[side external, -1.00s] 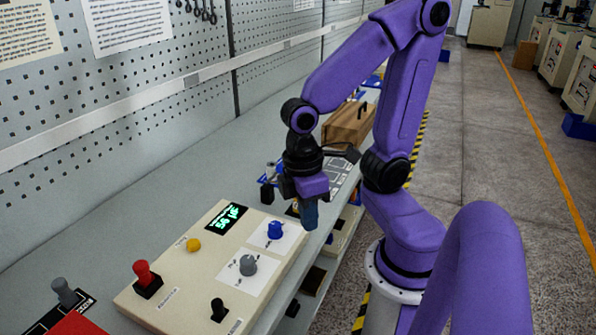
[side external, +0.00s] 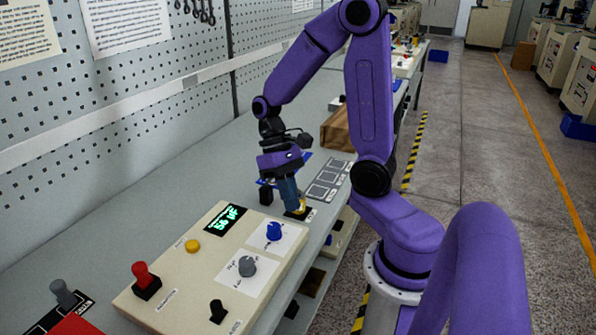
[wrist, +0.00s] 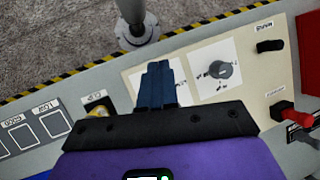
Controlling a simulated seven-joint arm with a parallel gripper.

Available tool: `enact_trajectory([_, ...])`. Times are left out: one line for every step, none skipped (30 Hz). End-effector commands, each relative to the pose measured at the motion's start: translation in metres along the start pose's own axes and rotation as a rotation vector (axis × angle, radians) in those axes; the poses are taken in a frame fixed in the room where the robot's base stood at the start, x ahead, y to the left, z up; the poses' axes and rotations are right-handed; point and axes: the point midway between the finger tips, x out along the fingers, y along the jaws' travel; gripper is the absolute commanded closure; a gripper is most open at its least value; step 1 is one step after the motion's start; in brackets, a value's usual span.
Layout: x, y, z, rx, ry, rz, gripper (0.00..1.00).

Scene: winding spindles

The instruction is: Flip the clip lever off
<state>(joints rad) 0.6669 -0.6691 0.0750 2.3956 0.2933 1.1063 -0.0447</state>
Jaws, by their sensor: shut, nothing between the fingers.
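The clip lever (side external: 301,207) is a small yellow lever on a black plate, at the bench's front edge just beyond the beige control box. It also shows in the wrist view (wrist: 97,104), left of the fingers and next to a small printed label, partly hidden by my gripper's body. My gripper (side external: 293,207) has blue fingers pointing down, closed together and empty. In the side view the fingertips overlap the lever's left side. I cannot tell whether they touch it. In the wrist view the closed fingers (wrist: 158,72) are right of the lever.
The beige control box (side external: 185,262) carries a blue knob (side external: 273,232), a grey knob (side external: 247,266), a black switch (side external: 217,311), a yellow button (side external: 192,246) and a red lever (side external: 141,275). Labelled squares (side external: 328,178) lie beyond the clip lever. A brown wooden box (side external: 340,130) stands farther back.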

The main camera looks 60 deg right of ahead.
Motion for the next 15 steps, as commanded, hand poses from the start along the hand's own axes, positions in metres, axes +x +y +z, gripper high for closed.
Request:
enact_trajectory([-0.001, 0.004, -0.003, 0.049, -0.01, -0.031, 1.0])
enact_trajectory([-0.002, 0.006, -0.005, 0.075, -0.015, -0.047, 1.0])
enact_trajectory([-0.003, 0.009, -0.007, 0.109, -0.021, -0.07, 1.0])
enact_trajectory([-0.003, 0.011, -0.009, 0.135, -0.026, -0.089, 1.0])
enact_trajectory([-0.004, 0.013, -0.01, 0.161, -0.031, -0.107, 1.0])
enact_trajectory([-0.005, 0.016, -0.012, 0.194, -0.037, -0.131, 1.0])
enact_trajectory([-0.005, 0.018, -0.013, 0.219, -0.042, -0.149, 1.0])
enact_trajectory([-0.006, 0.02, -0.015, 0.244, -0.046, -0.168, 1.0])
enact_trajectory([-0.007, 0.023, -0.017, 0.277, -0.05, -0.194, 1.0])
enact_trajectory([-0.007, 0.025, -0.018, 0.302, -0.053, -0.213, 1.0])
enact_trajectory([-0.008, 0.028, -0.019, 0.326, -0.057, -0.232, 1.0])
enact_trajectory([-0.009, 0.03, -0.021, 0.359, -0.062, -0.259, 1.0])
enact_trajectory([-0.01, 0.033, -0.022, 0.383, -0.065, -0.28, 1.0])
enact_trajectory([-0.01, 0.035, -0.023, 0.406, -0.069, -0.3, 1.0])
enact_trajectory([-0.011, 0.038, -0.025, 0.438, -0.073, -0.327, 1.0])
